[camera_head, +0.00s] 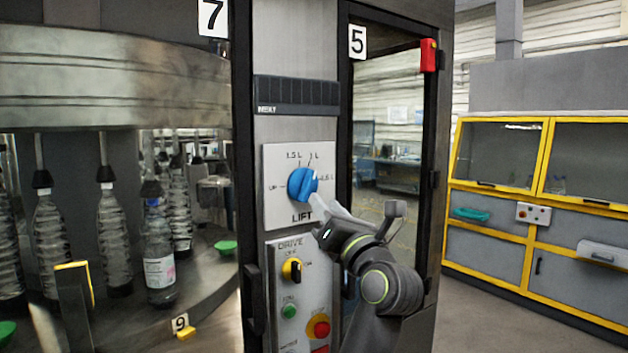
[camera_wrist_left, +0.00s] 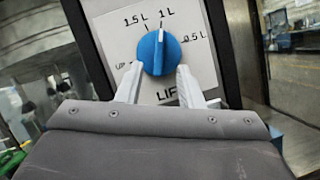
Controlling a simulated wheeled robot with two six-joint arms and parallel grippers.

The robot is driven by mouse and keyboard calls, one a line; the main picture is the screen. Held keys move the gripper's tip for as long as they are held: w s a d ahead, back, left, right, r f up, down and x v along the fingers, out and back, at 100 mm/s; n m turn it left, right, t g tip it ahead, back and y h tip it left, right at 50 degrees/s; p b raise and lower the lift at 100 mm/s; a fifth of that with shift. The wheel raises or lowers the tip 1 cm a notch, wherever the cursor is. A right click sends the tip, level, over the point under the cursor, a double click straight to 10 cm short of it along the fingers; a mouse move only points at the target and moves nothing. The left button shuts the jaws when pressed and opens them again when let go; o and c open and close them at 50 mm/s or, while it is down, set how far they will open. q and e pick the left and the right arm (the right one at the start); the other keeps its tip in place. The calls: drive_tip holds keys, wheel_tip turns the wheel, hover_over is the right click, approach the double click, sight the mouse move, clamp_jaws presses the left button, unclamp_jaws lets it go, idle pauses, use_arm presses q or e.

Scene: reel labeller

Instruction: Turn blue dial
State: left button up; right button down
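The blue dial (camera_head: 302,185) sits on a white LIFT plate (camera_head: 278,214) marked UP, 1.5 L, 1 L and 0.5 L. In the left wrist view the dial (camera_wrist_left: 158,54) has its raised grip roughly upright, with a white mark towards 1 L. My left gripper (camera_head: 315,200) is in front of the plate, just below and right of the dial in the head view. In the wrist view its two pale fingers (camera_wrist_left: 159,70) are apart, one at each lower side of the dial. I cannot tell whether they touch it. My right gripper is not in view.
A DRIVE panel (camera_head: 301,295) with a black-and-yellow switch (camera_head: 292,271), a green button and a red button (camera_head: 319,328) is below. A carousel with several bottles (camera_head: 159,255) stands left. A glazed door (camera_head: 388,150) is right of the plate. Yellow-framed cabinets (camera_head: 535,230) stand farther right.

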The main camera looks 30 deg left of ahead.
sight(311, 186)
use_arm(q)
drive_tip(key=p+x, duration=0.2)
drive_tip(key=x, duration=0.4)
drive_tip(key=shift+w+a+r, duration=0.15)
drive_tip(key=shift+w+a, duration=0.05)
drive_tip(key=shift+a, duration=0.15)
drive_tip(key=shift+c, duration=0.4)
clamp_jaws()
